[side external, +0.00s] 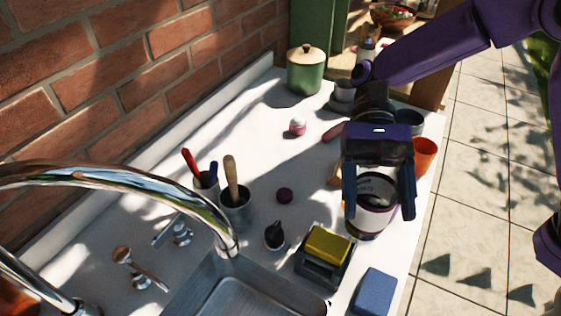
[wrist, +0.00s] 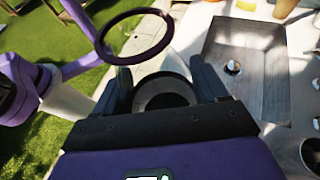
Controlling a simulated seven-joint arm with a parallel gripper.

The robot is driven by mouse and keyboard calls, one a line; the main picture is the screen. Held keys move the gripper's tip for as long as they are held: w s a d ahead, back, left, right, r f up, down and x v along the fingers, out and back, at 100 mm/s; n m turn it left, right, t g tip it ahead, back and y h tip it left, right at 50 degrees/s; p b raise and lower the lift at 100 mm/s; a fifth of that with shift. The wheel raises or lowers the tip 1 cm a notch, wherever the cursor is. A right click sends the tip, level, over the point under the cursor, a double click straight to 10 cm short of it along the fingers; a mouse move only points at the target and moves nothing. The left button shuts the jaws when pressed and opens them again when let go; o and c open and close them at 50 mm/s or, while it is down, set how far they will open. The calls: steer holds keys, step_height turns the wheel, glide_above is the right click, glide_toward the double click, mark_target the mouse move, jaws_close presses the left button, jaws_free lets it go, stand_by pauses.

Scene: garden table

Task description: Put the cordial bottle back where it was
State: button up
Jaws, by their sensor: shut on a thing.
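My gripper (side external: 378,207) points down at the right front part of the white counter (side external: 300,165). Its two fingers are shut on a white cylindrical container (side external: 370,221) with a dark band, seen upright or nearly so. I cannot tell for sure whether this is the cordial bottle, or whether its base touches the counter. In the wrist view, my gripper (wrist: 160,80) has a dark round top (wrist: 165,93) between its fingers. The lower part of the container is hidden there.
A black caddy with a yellow sponge (side external: 326,245) and a blue block (side external: 373,292) stand in front. An orange cup (side external: 425,155) is close to the right edge. The sink (side external: 245,295) and curved tap (side external: 150,172) are at left. Bare counter lies left of my gripper.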

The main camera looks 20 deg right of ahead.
steer(key=w+r+m+t+y, duration=0.3)
steer(key=w+m+t+y, duration=0.3)
steer(key=w, duration=0.4)
steer(key=w+r+m+t+y, duration=0.3)
steer(key=w+r+m+t, duration=0.1)
steer(key=w+m+t, duration=0.4)
steer(key=shift+g, duration=0.7)
steer(key=shift+w+a+f, duration=1.55)
steer(key=shift+w+f, duration=0.55)
steer(key=shift+f, duration=0.95)
steer(key=shift+w+a+f, duration=1.55)
steer(key=shift+w+f, duration=0.5)
steer(key=shift+f, duration=0.95)
steer(key=shift+w+a+f, duration=1.55)
steer(key=shift+w+f, duration=0.55)
steer(key=shift+f, duration=0.95)
steer(key=shift+f, duration=0.15)
steer(key=o, duration=1.4)
steer(key=shift+o, duration=0.2)
